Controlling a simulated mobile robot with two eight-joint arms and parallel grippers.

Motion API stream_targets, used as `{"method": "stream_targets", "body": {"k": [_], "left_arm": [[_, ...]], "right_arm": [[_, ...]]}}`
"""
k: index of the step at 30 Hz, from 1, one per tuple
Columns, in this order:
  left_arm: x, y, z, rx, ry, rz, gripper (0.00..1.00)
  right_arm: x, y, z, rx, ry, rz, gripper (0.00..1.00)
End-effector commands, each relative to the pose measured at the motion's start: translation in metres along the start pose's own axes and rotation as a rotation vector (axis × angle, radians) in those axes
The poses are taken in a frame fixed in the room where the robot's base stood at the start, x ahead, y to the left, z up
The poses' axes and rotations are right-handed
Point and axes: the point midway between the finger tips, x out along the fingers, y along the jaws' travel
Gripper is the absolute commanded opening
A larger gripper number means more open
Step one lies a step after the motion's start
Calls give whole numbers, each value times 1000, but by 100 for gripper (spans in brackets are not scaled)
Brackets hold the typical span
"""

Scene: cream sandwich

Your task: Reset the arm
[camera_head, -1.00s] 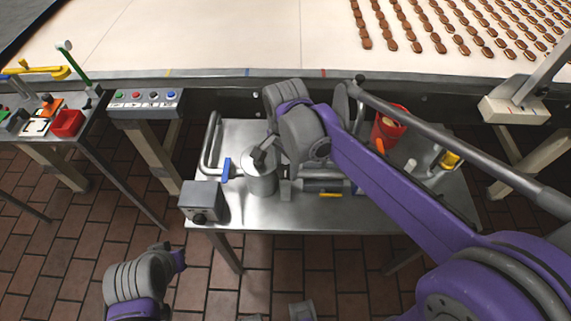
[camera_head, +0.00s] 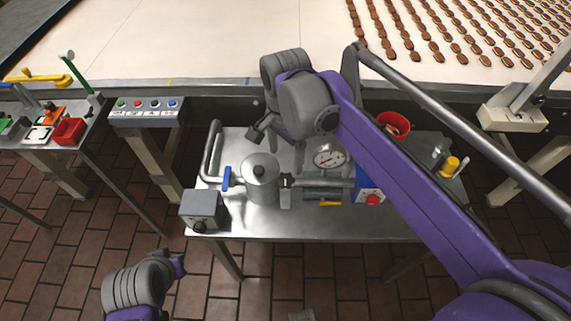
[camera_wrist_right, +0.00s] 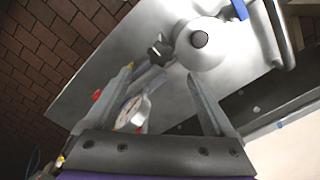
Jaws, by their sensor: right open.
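My right arm comes in from the right in the head view and hangs over the metal work table (camera_head: 400,228). My right gripper (camera_head: 278,147) is small and partly hidden behind its own wrist there, just above and behind the lidded metal pot (camera_head: 260,190). In the right wrist view the right gripper (camera_wrist_right: 160,76) has its two fingers apart with nothing held between them. The pot (camera_wrist_right: 200,52) lies beyond the fingertips there, apart from them.
A pressure gauge (camera_head: 329,158), a blue valve handle (camera_head: 226,178), a grey box (camera_head: 204,208) and a red button (camera_head: 373,200) are on the table. A red container (camera_head: 394,124) stands behind. The conveyor (camera_head: 220,45) with rows of brown biscuits runs along the back.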

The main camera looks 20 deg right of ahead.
Motion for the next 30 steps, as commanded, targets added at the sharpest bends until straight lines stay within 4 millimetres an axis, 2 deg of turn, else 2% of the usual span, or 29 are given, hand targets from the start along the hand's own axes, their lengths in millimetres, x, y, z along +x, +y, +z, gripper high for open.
{"method": "stream_targets", "body": {"k": [3, 6, 23, 26, 30], "left_arm": [[-1, 0, -1, 0, 1, 0, 0], [-2, 0, -2, 0, 1, 0, 0], [-1, 0, -2, 0, 1, 0, 0], [-1, 0, -2, 0, 1, 0, 0], [-1, 0, -2, 0, 1, 0, 0]], "right_arm": [[-16, 0, 0, 0, 0, 0, 88], [-22, 0, 0, 0, 0, 0, 88], [-23, 0, 0, -2, 0, -1, 88], [-19, 8, -1, -47, 8, -21, 88], [3, 39, -2, -247, 53, -99, 88]]}}
